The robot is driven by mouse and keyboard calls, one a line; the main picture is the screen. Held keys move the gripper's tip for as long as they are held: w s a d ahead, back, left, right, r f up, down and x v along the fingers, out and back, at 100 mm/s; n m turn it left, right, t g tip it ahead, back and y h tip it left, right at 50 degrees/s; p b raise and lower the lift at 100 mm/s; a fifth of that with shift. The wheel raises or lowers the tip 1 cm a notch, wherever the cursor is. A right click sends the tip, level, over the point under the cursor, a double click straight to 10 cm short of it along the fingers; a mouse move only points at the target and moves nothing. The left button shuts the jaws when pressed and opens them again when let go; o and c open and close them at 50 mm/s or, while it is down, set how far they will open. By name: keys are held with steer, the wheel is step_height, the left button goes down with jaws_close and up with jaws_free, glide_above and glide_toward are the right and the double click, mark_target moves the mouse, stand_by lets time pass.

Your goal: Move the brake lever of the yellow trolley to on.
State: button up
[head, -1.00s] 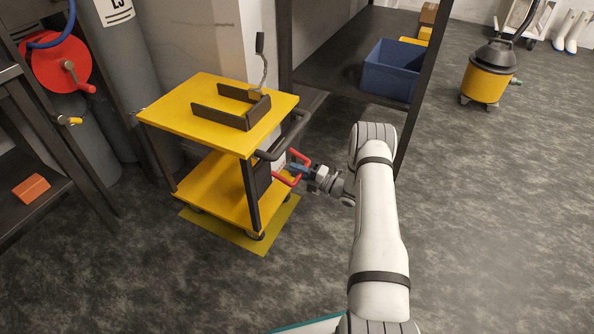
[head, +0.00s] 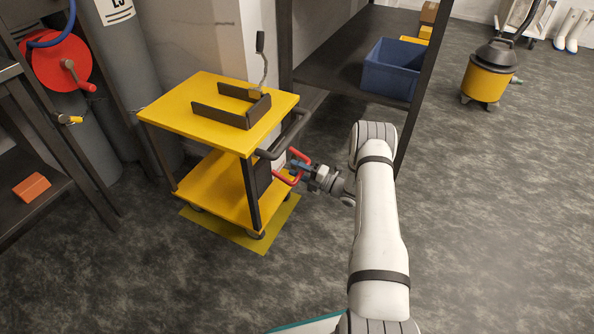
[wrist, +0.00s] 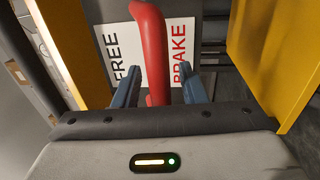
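The yellow trolley (head: 216,103) stands left of centre in the head view, with a dark push handle at its right end. Its red brake lever (head: 303,155) sticks out below that handle. In the wrist view the lever (wrist: 155,50) crosses a white plate (wrist: 118,38), between the words FREE on the left and BRAKE on the right. My gripper (head: 300,168) is at the lever. In the wrist view my gripper (wrist: 160,92) is open, one blue finger on each side of the lever, with a gap showing on both sides. The lever's mounting is hidden.
A dark bracket (head: 237,117) lies on the trolley's top. A dark shelf unit (head: 330,78) with a blue crate (head: 390,70) stands behind and right. A yellow floor mark (head: 245,240) lies under the trolley. The floor at right is clear up to a yellow vacuum (head: 485,82).

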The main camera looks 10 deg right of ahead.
steer(key=shift+d, duration=0.1)
steer(key=r+p+v, duration=0.1)
steer(key=p+v, duration=0.1)
steer(key=v, duration=0.5)
steer(key=shift+s+d+f, duration=0.2)
steer(key=shift+d+f, duration=0.05)
steer(key=shift+f, duration=0.25)
